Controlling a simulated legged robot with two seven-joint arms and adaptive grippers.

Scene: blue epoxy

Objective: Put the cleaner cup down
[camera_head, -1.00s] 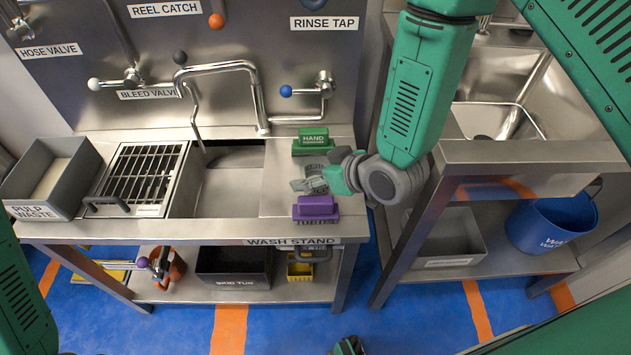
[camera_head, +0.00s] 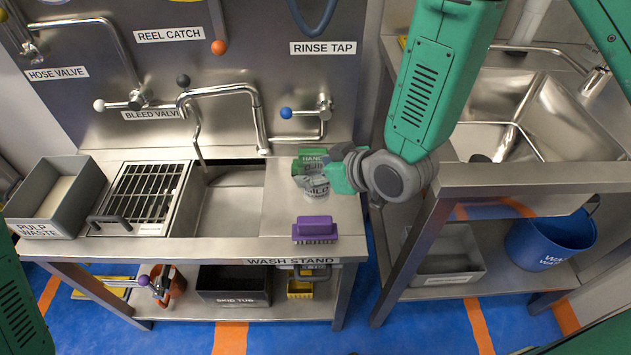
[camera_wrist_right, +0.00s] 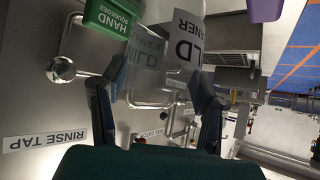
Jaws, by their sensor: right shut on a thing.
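The cleaner cup (camera_head: 317,190) is a small clear cup with a pale label reading "MILD" in the head view. It is at the right part of the wash stand top (camera_head: 285,205), just in front of the green hand squeegee block (camera_head: 311,155). My right gripper (camera_head: 318,178) is shut on the cup from the right. In the right wrist view the clear cup (camera_wrist_right: 150,65) sits between the fingers of the gripper (camera_wrist_right: 155,90), with its label partly cut off. I cannot tell whether its base touches the stand. My left gripper is out of view.
A purple brush (camera_head: 315,229) stands on the front edge of the stand. The sink basin (camera_head: 228,205) and the grate (camera_head: 140,192) lie left of the cup. The rinse tap (camera_head: 322,108) is behind. A second steel sink bench (camera_head: 540,176) stands at the right.

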